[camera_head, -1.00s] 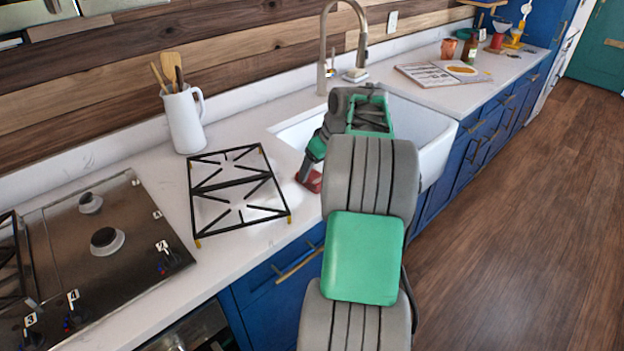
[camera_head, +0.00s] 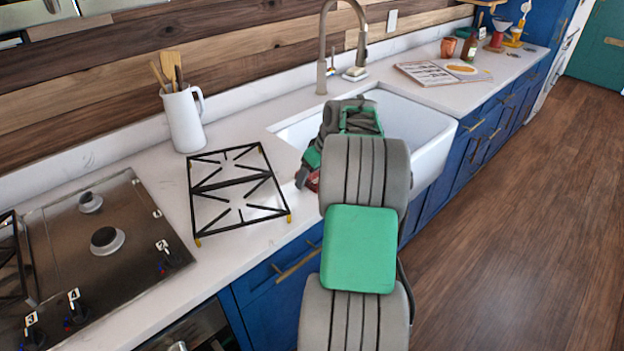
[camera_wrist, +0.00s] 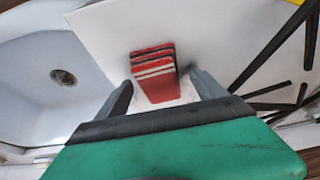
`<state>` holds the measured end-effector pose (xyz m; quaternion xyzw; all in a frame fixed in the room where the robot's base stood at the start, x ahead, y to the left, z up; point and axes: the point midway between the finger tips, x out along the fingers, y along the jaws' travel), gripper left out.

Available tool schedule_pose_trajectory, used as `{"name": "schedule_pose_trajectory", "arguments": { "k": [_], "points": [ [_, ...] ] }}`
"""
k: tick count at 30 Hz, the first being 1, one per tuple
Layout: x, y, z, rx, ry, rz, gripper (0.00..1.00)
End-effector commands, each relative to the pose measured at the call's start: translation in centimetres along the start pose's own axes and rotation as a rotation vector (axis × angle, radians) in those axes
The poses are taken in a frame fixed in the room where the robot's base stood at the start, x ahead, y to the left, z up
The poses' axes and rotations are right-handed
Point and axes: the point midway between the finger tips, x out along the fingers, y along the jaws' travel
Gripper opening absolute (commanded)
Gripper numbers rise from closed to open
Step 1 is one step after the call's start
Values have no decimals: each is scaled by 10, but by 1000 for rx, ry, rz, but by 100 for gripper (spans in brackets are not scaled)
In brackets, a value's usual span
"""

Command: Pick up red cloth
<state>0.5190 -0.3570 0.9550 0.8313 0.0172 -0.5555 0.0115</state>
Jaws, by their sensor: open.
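The red cloth (camera_wrist: 154,73) is a folded stack with red and white layers. In the wrist view it lies on the white counter between my gripper's two fingers. In the head view only a small red part (camera_head: 313,182) shows, at the counter's edge beside the sink, mostly hidden by my arm. My gripper (camera_wrist: 160,88) is open, with one finger on each side of the cloth and visible space between the fingers and the cloth. In the head view my gripper (camera_head: 306,178) is partly hidden by my own arm.
The white sink (camera_head: 432,140) lies right of the cloth, and its basin and drain show in the wrist view (camera_wrist: 62,77). A black burner grate (camera_head: 238,188) sits left on the counter. A tall tap (camera_head: 323,50) stands behind the sink. A white jug (camera_head: 184,120) stands behind the grate.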

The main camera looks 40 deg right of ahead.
Motion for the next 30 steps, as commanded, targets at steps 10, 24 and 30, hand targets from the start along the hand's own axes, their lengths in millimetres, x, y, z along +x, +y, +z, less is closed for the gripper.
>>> {"name": "schedule_pose_trajectory", "arguments": {
  "k": [10,24,30],
  "points": [
    [0,0,0,0,0,0,64],
    [0,0,0,0,0,0,25],
    [0,0,0,0,0,0,9]
  ]
}}
